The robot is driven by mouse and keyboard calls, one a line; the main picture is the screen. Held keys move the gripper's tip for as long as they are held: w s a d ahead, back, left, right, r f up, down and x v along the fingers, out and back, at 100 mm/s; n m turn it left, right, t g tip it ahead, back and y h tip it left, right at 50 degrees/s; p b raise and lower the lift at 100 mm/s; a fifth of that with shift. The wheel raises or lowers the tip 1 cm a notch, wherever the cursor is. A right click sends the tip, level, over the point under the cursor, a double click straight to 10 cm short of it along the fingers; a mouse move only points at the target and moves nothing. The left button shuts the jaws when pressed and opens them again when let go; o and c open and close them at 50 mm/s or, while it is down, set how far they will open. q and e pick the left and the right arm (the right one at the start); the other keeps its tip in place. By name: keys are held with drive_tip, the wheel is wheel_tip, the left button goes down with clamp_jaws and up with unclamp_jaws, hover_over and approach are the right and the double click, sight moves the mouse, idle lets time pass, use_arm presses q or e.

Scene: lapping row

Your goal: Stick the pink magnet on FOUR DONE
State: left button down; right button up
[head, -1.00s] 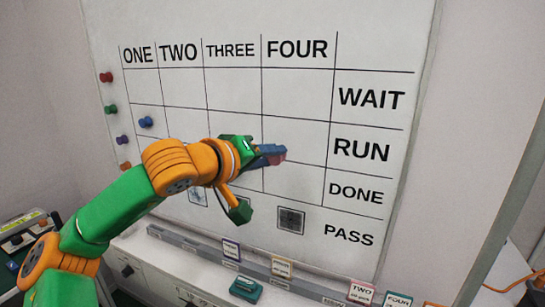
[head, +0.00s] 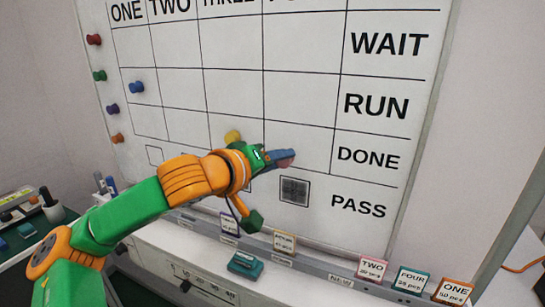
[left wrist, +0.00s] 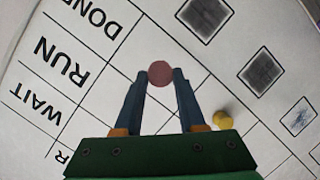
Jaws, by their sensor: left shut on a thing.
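The pink magnet (head: 286,162) is held at the tips of my left gripper (head: 280,157), in front of the FOUR column in the DONE row of the whiteboard (head: 385,213). In the left wrist view the magnet (left wrist: 161,72) shows as a round pink face between the two fingertips (left wrist: 160,76). The fingers are shut on it. I cannot tell whether it touches the board. The DONE label (head: 368,158) is to the right of the gripper. My right gripper is not in view.
A yellow magnet (head: 233,136) sits in THREE DONE, close above my left wrist. A blue magnet (head: 137,87) is under ONE. Several magnets line the board's left edge. A dark square picture (head: 294,191) is just below the gripper. Cards (head: 411,281) stand on the ledge.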

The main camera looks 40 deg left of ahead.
use_arm(q)
drive_tip(key=w+p, duration=0.1)
drive_tip(key=w+a, duration=0.1)
drive_tip(key=w, duration=0.1)
drive_tip(key=shift+p, duration=0.35)
drive_tip(key=x, duration=0.1)
drive_tip(key=p+x, duration=0.1)
drive_tip(key=x, duration=0.1)
drive_tip(key=shift+w+a+r+p, duration=0.1)
drive_tip(key=shift+a+r+p, duration=0.15)
drive_tip(key=shift+p, duration=0.15)
drive_tip(key=shift+c, duration=2.1)
unclamp_jaws()
drive_tip(key=b+v, duration=0.3)
drive_tip(key=v, duration=0.4)
drive_tip(key=shift+b, duration=0.3)
